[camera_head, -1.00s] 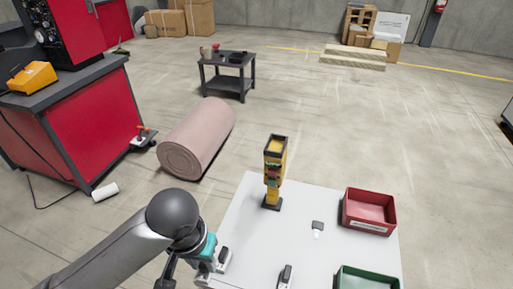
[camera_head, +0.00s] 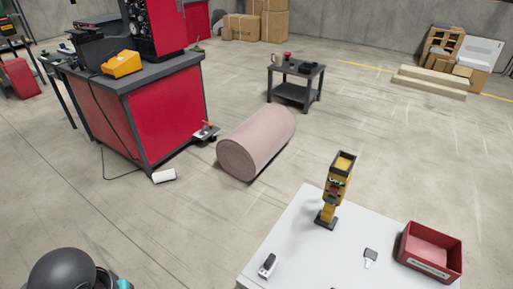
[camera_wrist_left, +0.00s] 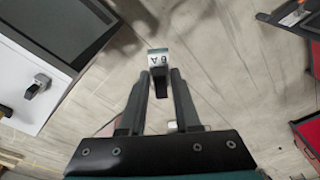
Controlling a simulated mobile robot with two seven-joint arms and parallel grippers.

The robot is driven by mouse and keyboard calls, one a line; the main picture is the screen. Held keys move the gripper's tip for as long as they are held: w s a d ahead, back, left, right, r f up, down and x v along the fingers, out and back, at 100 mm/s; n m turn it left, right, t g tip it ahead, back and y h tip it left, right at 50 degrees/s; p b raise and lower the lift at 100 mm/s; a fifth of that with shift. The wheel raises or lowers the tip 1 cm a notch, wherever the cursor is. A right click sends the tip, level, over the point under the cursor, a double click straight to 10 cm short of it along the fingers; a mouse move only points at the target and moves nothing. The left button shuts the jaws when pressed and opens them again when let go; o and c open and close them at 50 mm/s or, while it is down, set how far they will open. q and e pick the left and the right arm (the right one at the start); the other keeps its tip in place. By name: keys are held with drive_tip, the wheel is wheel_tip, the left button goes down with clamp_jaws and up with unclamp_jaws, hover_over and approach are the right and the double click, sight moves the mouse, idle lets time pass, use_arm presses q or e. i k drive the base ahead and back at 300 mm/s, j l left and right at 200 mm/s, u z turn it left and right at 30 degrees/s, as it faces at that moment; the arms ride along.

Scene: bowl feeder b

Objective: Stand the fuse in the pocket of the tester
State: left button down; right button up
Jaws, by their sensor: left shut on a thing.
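The fuse (camera_wrist_left: 159,60), a small block with a white end marked "8 A" and a dark part below, is between the fingertips of my left gripper (camera_wrist_left: 160,85), which is shut on it. In the wrist view it is over bare floor, to the right of the white table. The left gripper is outside the head view; only part of my left arm shows at bottom left there. A yellow upright device with a dark, open-looking top, apparently the tester (camera_head: 337,185), stands on the white table (camera_head: 300,235). The inside of its top is unclear. My right gripper is not in view.
A small grey-and-black piece (camera_head: 267,265) is near the table's left edge, another dark-and-white piece (camera_head: 370,256) farther right. A red bin (camera_head: 430,252) stands at the right. A pink roll (camera_head: 255,143) and red workbench (camera_head: 165,115) are beyond the table.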

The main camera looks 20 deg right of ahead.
sight(342, 166)
drive_tip(key=i+j+u, duration=0.1)
drive_tip(key=j, duration=0.3)
drive_tip(key=i+j+u, duration=0.15)
drive_tip(key=i+j, duration=0.15)
drive_tip(key=i+j+u, duration=0.1)
drive_tip(key=j, duration=0.35)
drive_tip(key=i+z, duration=0.4)
drive_tip(key=i+j+z, duration=0.2)
drive_tip(key=i+z, duration=0.15)
drive_tip(key=i+j+z, duration=0.25)
drive_tip(key=i+z, duration=0.3)
drive_tip(key=z, duration=0.35)
drive_tip(key=i+j+z, duration=0.15)
drive_tip(key=z, duration=0.35)
drive_tip(key=i+j+z, duration=0.15)
drive_tip(key=z, duration=0.3)
drive_tip(key=i+z, duration=0.1)
drive_tip(key=z, duration=0.3)
drive_tip(key=j+z, duration=0.1)
drive_tip(key=z, duration=0.25)
drive_tip(key=i+j+z, duration=0.15)
drive_tip(key=z, duration=0.25)
drive_tip(key=j+z, duration=0.1)
drive_tip(key=z, duration=0.25)
drive_tip(key=i, duration=0.05)
